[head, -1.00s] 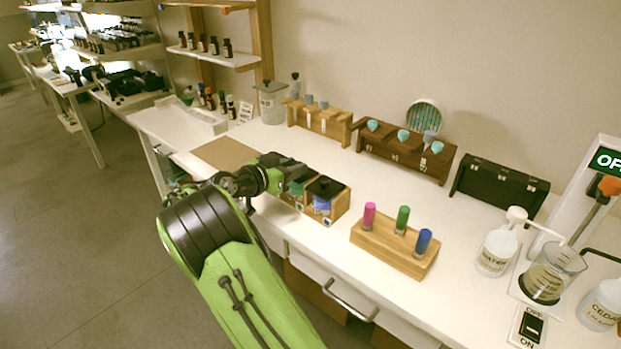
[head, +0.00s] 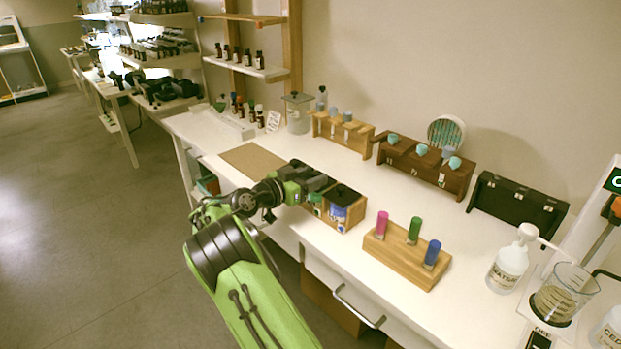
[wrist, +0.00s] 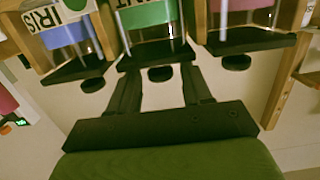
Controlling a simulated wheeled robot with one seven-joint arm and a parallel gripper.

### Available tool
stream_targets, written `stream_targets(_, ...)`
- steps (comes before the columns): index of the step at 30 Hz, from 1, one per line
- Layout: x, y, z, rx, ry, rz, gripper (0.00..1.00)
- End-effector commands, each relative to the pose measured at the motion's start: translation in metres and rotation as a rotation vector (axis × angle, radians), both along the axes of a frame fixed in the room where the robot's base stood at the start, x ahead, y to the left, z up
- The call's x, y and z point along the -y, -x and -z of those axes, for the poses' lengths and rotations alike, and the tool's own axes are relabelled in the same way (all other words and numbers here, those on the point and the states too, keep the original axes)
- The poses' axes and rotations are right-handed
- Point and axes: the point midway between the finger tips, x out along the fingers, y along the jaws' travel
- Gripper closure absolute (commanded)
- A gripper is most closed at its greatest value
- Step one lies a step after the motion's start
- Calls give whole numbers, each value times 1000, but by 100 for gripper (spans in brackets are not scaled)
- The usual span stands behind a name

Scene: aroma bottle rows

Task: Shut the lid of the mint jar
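A wooden holder (head: 351,216) stands near the table's front edge with jars under black lids. In the wrist view, which looks upside down, the mint jar (wrist: 147,13) is green and in the middle, its label partly cut off. Its black lid (wrist: 150,55) with a round knob (wrist: 160,74) lies across it, much like the neighbouring lids; I cannot tell whether it is fully down. My gripper (wrist: 160,85) is open and empty, its fingers on either side of the knob. In the head view my gripper (head: 318,178) hides most of the mint jar.
The blue iris jar (wrist: 67,33) and a pink jar (wrist: 237,5) flank the mint jar closely. A wooden block (head: 405,258) with pink, green and blue vials stands to the right. A brown mat (head: 250,161) lies left of the holder.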

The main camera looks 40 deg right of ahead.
Motion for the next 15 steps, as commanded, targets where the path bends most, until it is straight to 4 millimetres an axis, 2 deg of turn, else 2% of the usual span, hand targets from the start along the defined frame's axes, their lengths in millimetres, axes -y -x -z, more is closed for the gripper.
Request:
stream_targets(10,-3,0,-1,1,0,-1,44)
stream_targets(13,-17,0,-3,0,-1,-5,44)
stream_targets(15,-34,2,-5,0,-1,-6,44)
